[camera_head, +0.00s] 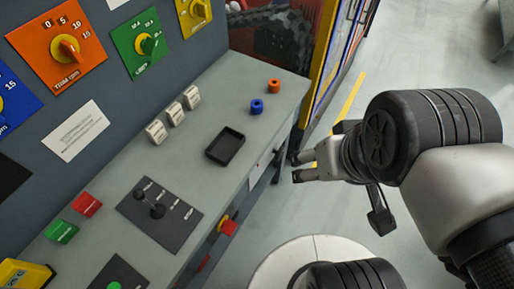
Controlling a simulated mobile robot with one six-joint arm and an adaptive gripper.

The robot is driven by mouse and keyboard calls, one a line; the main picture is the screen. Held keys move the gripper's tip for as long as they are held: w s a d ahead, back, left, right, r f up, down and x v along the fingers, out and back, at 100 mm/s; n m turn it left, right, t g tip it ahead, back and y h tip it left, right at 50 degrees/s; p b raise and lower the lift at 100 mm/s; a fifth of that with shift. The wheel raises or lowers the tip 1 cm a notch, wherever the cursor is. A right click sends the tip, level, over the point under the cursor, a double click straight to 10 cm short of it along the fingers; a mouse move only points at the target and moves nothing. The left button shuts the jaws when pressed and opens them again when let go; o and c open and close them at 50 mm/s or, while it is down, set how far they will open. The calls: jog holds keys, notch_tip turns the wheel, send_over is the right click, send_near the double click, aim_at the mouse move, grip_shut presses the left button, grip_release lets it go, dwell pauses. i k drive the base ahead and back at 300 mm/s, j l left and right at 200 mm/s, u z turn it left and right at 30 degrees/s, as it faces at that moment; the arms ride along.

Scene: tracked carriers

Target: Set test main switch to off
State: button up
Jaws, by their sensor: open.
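A red handle on a yellow base (226,226) sits on the front face of the grey console, below its top edge. It looks like a main switch, but its label and position cannot be read. My gripper (298,167) is open and empty, just right of the console's front edge. It points left and is apart from the red handle, which is lower and to the left in the picture.
The console top (203,115) holds a black tray (225,146), blue and orange rings (257,107), a black joystick panel (158,214), and red (87,203) and green (60,231) buttons. Orange (60,42) and green (143,44) dial plates stand behind.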

aim_at(228, 227)
jog(key=k+j+u, duration=0.15)
jog(key=u, duration=0.25)
jog(key=k+j+u, duration=0.1)
jog(key=j+u, duration=0.15)
jog(key=u, duration=0.15)
jog(key=l+u, duration=0.5)
